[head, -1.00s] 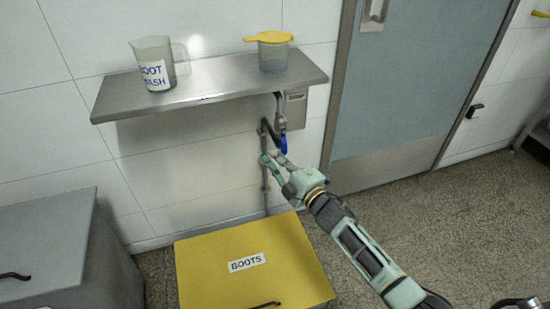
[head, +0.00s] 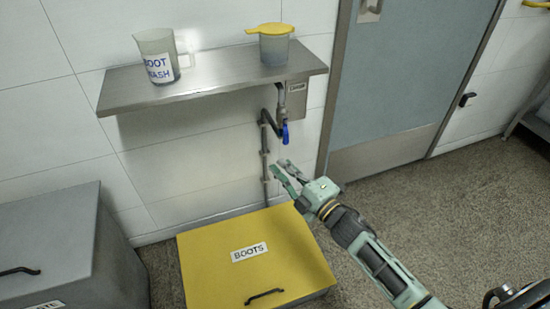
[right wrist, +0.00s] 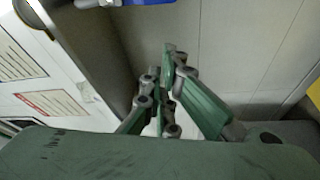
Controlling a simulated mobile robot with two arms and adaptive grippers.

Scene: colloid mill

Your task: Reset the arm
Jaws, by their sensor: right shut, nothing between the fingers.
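My right gripper (head: 281,169) reaches in from the lower right in the head view. It is shut with nothing between its fingers, below the blue valve handle (head: 285,134) and apart from it. The handle hangs down from the tap on the wall pipe (head: 264,150), under the steel shelf. In the right wrist view the green fingers (right wrist: 168,60) point up the picture, and part of the blue handle (right wrist: 150,2) shows at the top edge. My left gripper is not in view.
The yellow BOOTS box (head: 215,265) stands below the gripper, with a grey bin (head: 60,240) at its left. The steel shelf (head: 215,82) holds a labelled jug (head: 157,57) and a yellow-lidded cup (head: 273,48). A grey door (head: 405,75) and open floor lie to the right.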

